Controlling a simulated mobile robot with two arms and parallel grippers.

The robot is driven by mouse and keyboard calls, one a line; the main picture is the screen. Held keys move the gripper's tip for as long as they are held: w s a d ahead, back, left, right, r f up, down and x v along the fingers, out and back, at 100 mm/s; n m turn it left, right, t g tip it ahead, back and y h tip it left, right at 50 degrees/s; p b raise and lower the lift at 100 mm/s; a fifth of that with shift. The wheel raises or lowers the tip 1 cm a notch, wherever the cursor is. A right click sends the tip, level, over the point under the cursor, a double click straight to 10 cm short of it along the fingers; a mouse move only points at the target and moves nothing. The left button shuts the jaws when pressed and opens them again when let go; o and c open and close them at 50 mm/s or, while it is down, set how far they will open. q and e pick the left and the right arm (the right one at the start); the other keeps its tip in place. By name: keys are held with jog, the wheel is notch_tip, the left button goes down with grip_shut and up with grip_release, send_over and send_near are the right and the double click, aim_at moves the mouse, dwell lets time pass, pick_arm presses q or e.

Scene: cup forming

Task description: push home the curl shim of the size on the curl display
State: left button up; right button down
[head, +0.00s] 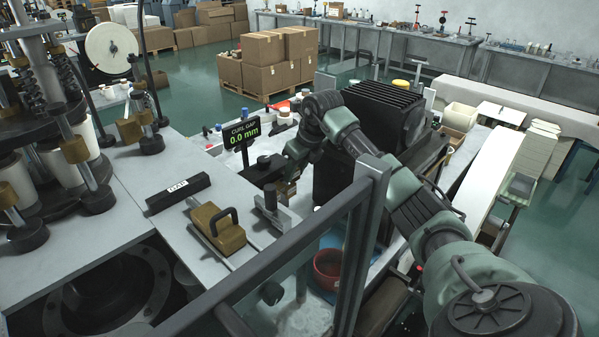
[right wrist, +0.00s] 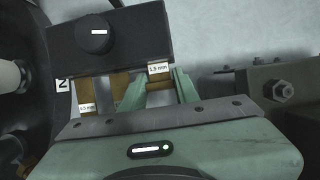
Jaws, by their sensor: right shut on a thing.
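The curl display (head: 243,136) reads "CURL GAP 0.0 mm" in green. My right gripper (right wrist: 158,88) is shut on a small brass shim (right wrist: 160,72), whose white label seems to read 1.5 mm. The shim is at the edge of a dark block with a round knob (right wrist: 98,38). Another labelled brass shim (right wrist: 87,106) sits to the left, its label too small to read surely. I cannot tell whether the held shim is fully seated. My left gripper is not in view.
A brass block with a dark handle (head: 215,228) and a black labelled bar (head: 178,192) lie on the bench in front. A metal-framed guard (head: 365,235) stands near my right arm. A grey bracket with a bolt (right wrist: 283,90) is right of the gripper.

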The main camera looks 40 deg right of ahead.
jog(key=c, duration=1.3)
grip_release()
jog(key=shift+b+v, duration=1.15)
jog(key=shift+v, duration=2.75)
jog(key=shift+s+f, duration=0.1)
jog(key=shift+s, duration=0.05)
